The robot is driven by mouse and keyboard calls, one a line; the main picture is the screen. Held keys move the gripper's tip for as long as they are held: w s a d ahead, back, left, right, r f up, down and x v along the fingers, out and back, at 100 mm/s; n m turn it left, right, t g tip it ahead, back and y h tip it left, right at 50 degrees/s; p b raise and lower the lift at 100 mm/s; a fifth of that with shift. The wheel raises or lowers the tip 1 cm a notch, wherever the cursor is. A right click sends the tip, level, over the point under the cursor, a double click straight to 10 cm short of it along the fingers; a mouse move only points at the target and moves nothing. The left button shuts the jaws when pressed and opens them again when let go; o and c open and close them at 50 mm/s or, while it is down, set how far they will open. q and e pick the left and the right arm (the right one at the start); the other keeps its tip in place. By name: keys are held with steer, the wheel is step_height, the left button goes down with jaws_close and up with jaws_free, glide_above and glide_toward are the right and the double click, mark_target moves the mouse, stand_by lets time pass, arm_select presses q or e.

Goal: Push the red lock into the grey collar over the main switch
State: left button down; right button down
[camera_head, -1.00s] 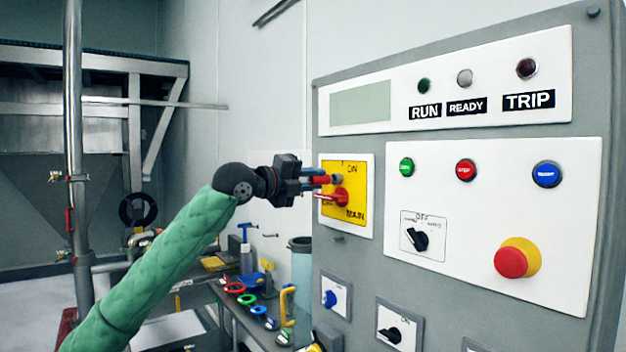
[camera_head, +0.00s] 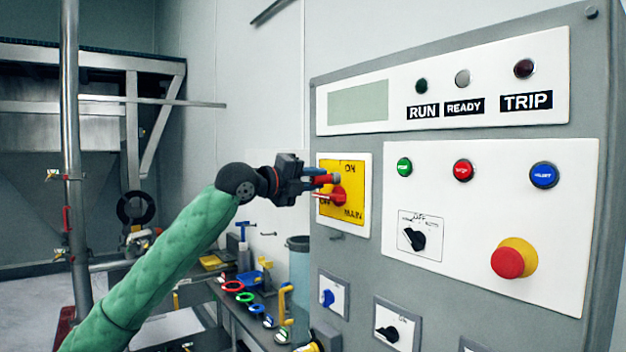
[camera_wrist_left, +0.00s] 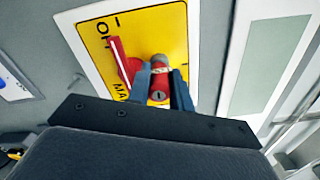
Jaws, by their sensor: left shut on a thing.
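The red lock (camera_wrist_left: 158,93), a small cylinder with a keyhole in its end, sits between the blue fingers of my left gripper (camera_wrist_left: 160,76). In the head view my left gripper (camera_head: 317,177) holds the lock (camera_head: 330,179) against or very near the yellow main switch plate (camera_head: 357,169). The red switch handle (camera_wrist_left: 117,60) is beside the lock and points toward OFF; it also shows in the head view (camera_head: 325,196). How deep the lock sits cannot be told.
The grey control panel (camera_head: 386,262) carries buttons, a red emergency stop (camera_head: 507,262) and smaller knobs right of and below the switch. A bench (camera_head: 262,310) with coloured rings and tools is below my left arm.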

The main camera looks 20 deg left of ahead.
arm_select(q)
steer(key=shift+w+d, duration=0.25)
steer(key=shift+w, duration=0.05)
steer(key=c, duration=1.2)
jaws_free()
steer(key=shift+o, duration=0.2)
